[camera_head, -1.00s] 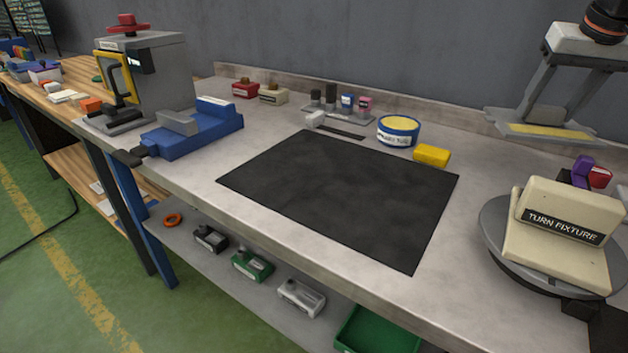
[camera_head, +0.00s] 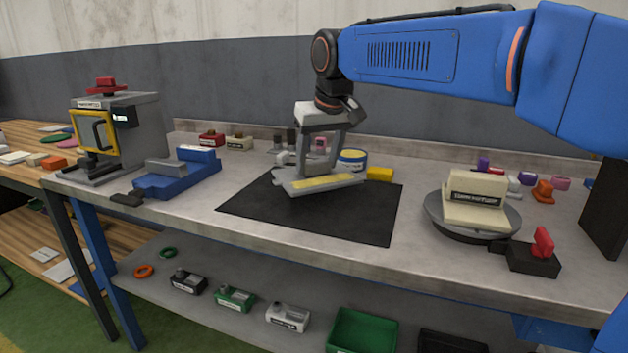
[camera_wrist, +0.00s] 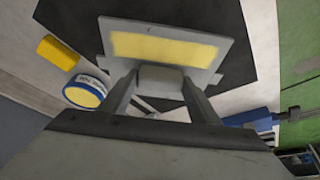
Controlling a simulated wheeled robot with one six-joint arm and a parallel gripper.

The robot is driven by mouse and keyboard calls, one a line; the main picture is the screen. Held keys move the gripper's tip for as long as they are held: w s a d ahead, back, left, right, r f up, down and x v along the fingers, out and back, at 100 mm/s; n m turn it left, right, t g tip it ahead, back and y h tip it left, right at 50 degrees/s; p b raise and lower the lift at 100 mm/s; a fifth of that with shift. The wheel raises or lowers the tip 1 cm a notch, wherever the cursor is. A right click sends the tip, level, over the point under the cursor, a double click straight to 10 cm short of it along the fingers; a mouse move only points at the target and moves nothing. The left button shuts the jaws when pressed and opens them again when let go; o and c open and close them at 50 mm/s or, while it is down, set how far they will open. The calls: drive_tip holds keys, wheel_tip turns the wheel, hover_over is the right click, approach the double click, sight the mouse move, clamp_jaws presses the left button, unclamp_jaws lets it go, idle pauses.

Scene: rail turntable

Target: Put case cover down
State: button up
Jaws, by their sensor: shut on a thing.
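The case cover (camera_head: 318,183) is a flat grey plate with a yellow strip on its face. My gripper (camera_head: 322,158) is shut on it and holds it over the black mat (camera_head: 360,218). In the wrist view the cover (camera_wrist: 165,48) spans the space between and beyond my fingers (camera_wrist: 157,90), with the mat (camera_wrist: 215,15) behind it. I cannot tell whether the cover touches the mat or hangs a little above it. The cream turn fixture (camera_head: 474,200) sits on the round grey turntable at the right.
A blue and yellow tub (camera_head: 352,158) and a yellow block (camera_head: 379,174) stand behind the mat. A black box with a red handle (camera_head: 541,250) is at the front right. The front of the mat is clear.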

sight(319, 174)
drive_tip(key=shift+f, duration=2.35)
drive_tip(key=shift+d+f, duration=0.1)
drive_tip(key=shift+f, duration=0.05)
drive_tip(key=o, duration=1.5)
drive_tip(key=v, duration=1.1)
drive_tip(key=shift+s+d+r, duration=0.1)
drive_tip(key=shift+s+r, duration=0.1)
drive_tip(key=shift+r, duration=0.35)
